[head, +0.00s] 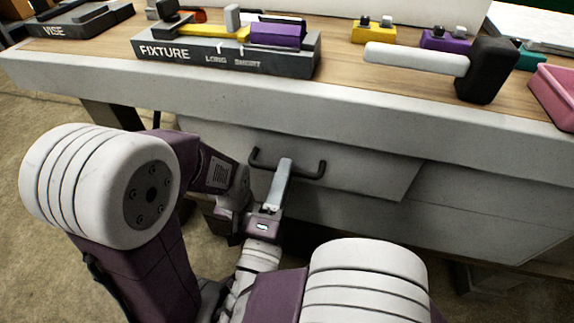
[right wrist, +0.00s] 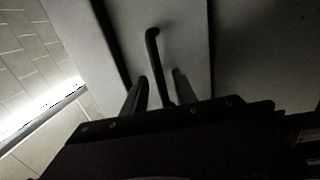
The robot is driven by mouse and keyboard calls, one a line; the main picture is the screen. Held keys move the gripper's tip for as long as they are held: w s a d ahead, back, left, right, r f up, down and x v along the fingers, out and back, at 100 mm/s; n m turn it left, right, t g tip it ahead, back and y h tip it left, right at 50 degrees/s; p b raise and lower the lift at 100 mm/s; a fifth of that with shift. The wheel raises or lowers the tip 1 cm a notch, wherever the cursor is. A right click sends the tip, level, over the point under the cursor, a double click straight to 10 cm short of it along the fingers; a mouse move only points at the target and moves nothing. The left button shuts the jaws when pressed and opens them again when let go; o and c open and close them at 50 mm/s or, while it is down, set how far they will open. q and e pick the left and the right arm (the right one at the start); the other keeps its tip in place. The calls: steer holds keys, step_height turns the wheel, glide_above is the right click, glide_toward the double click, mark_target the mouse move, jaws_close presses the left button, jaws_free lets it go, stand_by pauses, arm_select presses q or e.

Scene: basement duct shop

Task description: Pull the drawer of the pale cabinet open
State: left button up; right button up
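The pale drawer front (head: 360,178) sits under the pale workbench top in the head view. A black bar handle (head: 312,174) is mounted across it and also shows in the right wrist view (right wrist: 153,50). My right gripper (head: 284,165) is at the handle, with its pale finger crossing the middle of the bar. In the right wrist view its two dark fingers (right wrist: 160,80) stand apart, one on each side of the bar. I cannot tell whether either finger touches it. The drawer looks closed or nearly so. My left arm comes in from the left; its gripper does not show.
The workbench top (head: 345,84) overhangs the drawer. On it are a grey fixture block (head: 190,61), a black-headed mallet (head: 485,70), a vise block (head: 75,22) and a pink tray (head: 556,94). My left arm is close beside the right gripper. Floor shows at the left.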

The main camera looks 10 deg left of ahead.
steer(key=shift+w+r, duration=0.15)
steer(key=shift+w, duration=0.85)
jaws_close()
stand_by(0.7)
